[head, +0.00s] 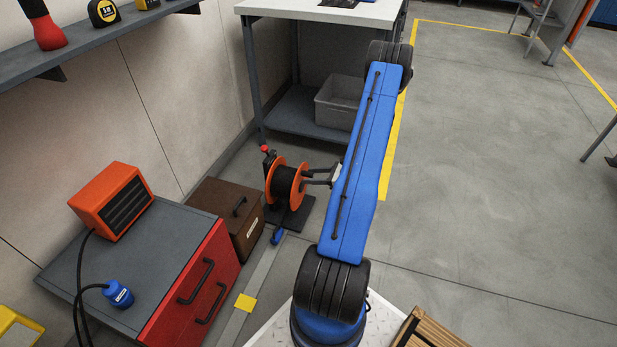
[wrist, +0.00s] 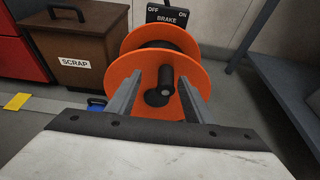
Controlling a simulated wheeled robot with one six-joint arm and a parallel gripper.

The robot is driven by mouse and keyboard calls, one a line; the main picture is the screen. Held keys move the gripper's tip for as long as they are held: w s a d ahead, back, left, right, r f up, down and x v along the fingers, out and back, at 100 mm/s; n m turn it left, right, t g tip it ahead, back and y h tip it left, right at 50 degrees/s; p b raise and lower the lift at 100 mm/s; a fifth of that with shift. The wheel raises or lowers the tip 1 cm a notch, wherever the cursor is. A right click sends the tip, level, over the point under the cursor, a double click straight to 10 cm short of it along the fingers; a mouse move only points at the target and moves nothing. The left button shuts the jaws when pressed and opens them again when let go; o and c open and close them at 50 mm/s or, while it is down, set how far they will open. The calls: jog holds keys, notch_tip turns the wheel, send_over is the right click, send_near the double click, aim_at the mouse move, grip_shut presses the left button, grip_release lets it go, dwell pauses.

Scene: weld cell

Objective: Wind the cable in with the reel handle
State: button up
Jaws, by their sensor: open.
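The cable reel (head: 272,185) has orange flanges with dark cable wound between them and stands on a dark base on the floor. In the wrist view the reel's orange flange (wrist: 133,75) faces me. Its black crank handle (wrist: 166,78) sticks out towards me, between the fingers of my gripper (wrist: 160,80). My gripper (head: 307,177) is open, its fingers pointing at the reel from the right in the head view. I cannot tell whether either finger touches the handle. A blue cable end (head: 277,236) lies on the floor in front of the reel.
A brake panel (wrist: 181,15) marked OFF and ON stands behind the reel. A brown scrap box (head: 232,212) and a red drawer cabinet (head: 190,290) are on the left. A workbench (head: 318,13) with a grey bin (head: 337,103) stands behind. Open floor lies to the right.

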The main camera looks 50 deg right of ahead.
jog(key=v, duration=0.6)
jog(key=shift+s, duration=0.3)
jog(key=shift+d+r, duration=0.1)
jog(key=shift+d, duration=0.05)
